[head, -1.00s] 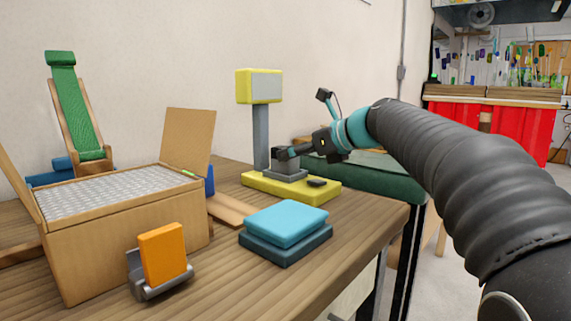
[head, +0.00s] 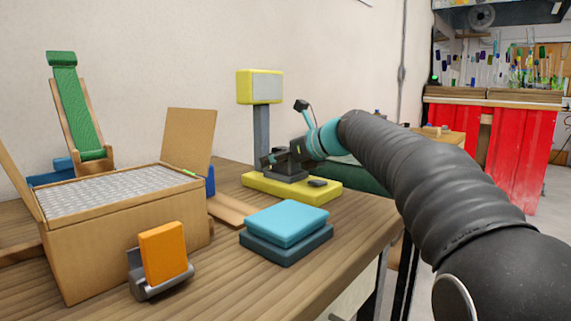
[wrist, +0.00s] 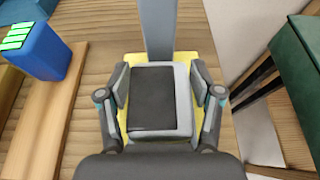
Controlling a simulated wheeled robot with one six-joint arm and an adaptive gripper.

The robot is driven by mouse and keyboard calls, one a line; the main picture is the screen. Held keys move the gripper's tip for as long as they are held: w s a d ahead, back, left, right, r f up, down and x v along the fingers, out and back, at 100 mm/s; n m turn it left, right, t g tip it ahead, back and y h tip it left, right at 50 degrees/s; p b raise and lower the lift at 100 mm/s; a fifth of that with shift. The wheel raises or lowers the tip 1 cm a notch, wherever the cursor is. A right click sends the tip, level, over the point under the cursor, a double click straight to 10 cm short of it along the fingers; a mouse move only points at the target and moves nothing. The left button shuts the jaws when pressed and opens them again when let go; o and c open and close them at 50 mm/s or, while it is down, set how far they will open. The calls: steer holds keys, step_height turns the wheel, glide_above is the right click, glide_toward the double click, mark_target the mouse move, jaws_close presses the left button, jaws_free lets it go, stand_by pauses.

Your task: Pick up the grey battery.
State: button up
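A grey block with a dark top face (wrist: 160,100), which looks like the grey battery, lies on the yellow base of a scale-like stand (head: 262,186). In the head view the block (head: 287,177) is partly hidden by my gripper (head: 274,159). In the wrist view my gripper (wrist: 160,82) is open, with one finger on each side of the block. Gaps show between the fingers and the block's sides. I cannot tell how far the fingertips are above the base.
The stand's grey post (head: 261,128) rises just behind the block. A blue container (wrist: 40,50) is at the left in the wrist view. Stacked blue pads (head: 287,222), a cardboard box (head: 130,245) and an orange block (head: 163,252) in a grey holder are on the table.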

jaws_close()
steer(key=shift+r, duration=0.1)
